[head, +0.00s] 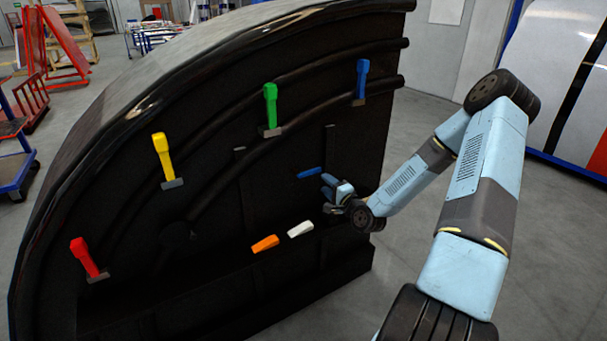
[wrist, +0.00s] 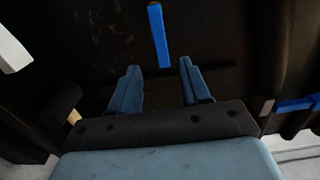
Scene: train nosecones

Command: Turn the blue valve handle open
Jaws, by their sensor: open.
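A blue valve handle (head: 309,173) sticks out near the lower middle of the black nosecone's inner face, lying almost level in the head view. In the wrist view the blue handle (wrist: 157,30) shows as a bar ahead, its near end in line with the gap between my fingers. My gripper (head: 328,187) is open and empty, just right of and slightly below the handle in the head view. In the wrist view my gripper's fingers (wrist: 158,66) stand apart on either side of the handle's near end; I cannot tell whether they touch it.
A white handle (head: 301,229) and an orange handle (head: 265,244) sit below left. Red (head: 85,258), yellow (head: 163,158), green (head: 270,106) and blue (head: 361,80) levers line the nosecone's curve (head: 200,70). Floor at right is clear.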

